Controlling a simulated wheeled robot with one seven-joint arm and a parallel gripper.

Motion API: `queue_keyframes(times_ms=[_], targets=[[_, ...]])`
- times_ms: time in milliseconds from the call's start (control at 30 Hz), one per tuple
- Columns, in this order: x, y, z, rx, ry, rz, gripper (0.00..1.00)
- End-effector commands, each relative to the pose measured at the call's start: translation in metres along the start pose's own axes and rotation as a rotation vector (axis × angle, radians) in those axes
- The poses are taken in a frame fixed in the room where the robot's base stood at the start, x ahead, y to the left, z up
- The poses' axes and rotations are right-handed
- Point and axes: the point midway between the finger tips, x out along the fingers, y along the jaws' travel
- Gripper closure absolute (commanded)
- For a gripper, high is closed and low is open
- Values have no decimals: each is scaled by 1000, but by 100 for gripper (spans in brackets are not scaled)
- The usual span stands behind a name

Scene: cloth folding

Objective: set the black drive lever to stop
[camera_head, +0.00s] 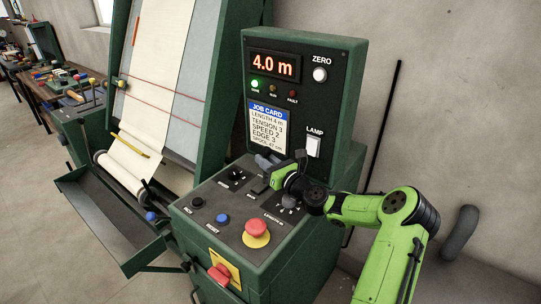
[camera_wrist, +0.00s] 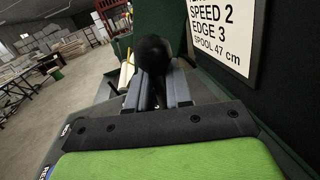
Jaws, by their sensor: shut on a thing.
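My gripper (camera_head: 265,163) reaches in from the right over the top of the green control console (camera_head: 190,210). In the wrist view its two grey fingers (camera_wrist: 157,88) are closed around the stem of the black drive lever (camera_wrist: 152,52), whose round black knob stands just beyond the fingertips. In the head view the lever is mostly hidden by my gripper, and its position marks cannot be read.
The upright panel shows 4.0 m on its display (camera_head: 275,66), a lit green lamp (camera_head: 255,84) and a job card (camera_head: 267,125). A red mushroom button (camera_head: 257,227), a blue reset button (camera_head: 222,219) and small knobs share the console top. A cloth roll (camera_head: 125,175) lies left.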

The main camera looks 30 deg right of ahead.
Motion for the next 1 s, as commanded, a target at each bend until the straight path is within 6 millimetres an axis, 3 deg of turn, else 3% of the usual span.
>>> queue_keyframes(times_ms=[33, 367, 400, 533, 833, 1000], targets=[[1, 7, 8, 10, -6, 10, 100], [0, 11, 4, 15, -6, 16, 100], [1, 11, 4, 15, -6, 17, 78], [0, 10, 4, 13, -4, 14, 58], [-2, 8, 2, 12, 0, 9, 58], [-32, 7, 2, 14, 2, 6, 58]])
